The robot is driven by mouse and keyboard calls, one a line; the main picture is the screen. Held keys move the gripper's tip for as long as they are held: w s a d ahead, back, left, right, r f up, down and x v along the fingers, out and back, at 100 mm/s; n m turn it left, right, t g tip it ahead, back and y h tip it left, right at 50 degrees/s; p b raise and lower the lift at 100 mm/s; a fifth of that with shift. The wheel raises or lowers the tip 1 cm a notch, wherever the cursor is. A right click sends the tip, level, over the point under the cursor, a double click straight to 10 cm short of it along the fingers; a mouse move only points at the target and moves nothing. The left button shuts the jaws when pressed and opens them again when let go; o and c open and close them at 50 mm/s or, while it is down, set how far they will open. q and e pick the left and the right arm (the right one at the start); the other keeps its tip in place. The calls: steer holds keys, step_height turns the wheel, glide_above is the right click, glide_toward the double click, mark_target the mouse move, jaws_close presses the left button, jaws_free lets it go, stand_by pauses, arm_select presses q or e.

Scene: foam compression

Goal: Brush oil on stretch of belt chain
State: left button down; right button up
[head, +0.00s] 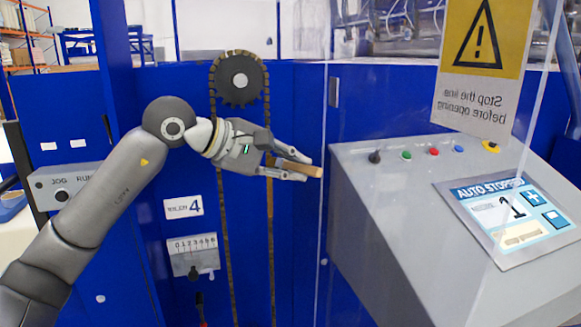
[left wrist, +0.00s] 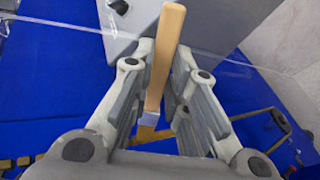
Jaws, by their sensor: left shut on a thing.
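My left gripper (head: 309,168) is shut on a brush with a light wooden handle (head: 318,170), to the right of the chain. In the left wrist view the handle (left wrist: 165,50) runs between the fingers, with a pale ferrule (left wrist: 150,119) and brownish bristles near the palm. The dark belt chain (head: 226,240) loops over a toothed sprocket (head: 239,80) and hangs in two runs on the blue panel. My gripper crosses in front of the right run and hides part of it. A piece of chain shows at the lower left of the left wrist view (left wrist: 22,161). My right gripper is not in view.
A grey control console (head: 390,215) with coloured buttons and a screen (head: 510,215) stands at the right. A clear panel with a warning sign (head: 483,60) hangs before it.

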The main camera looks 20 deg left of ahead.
arm_select(q)
steer(key=shift+r, duration=0.5)
steer(key=shift+s+d+f, duration=0.1)
steer(key=shift+s+d, duration=0.25)
steer(key=shift+s, duration=0.15)
steer(key=shift+s+d+b, duration=0.4)
steer(key=shift+s+d, duration=0.3)
steer(key=shift+s, duration=0.35)
steer(key=shift+s+d+b, duration=0.35)
steer(key=shift+s+d, duration=0.3)
steer(key=shift+s, duration=0.35)
steer(key=shift+s+d+b, duration=0.2)
steer(key=shift+s+d, duration=0.2)
steer(key=shift+s, duration=0.2)
steer(key=shift+s+d+b, duration=0.15)
steer(key=shift+s+d, duration=0.25)
steer(key=shift+s, duration=0.2)
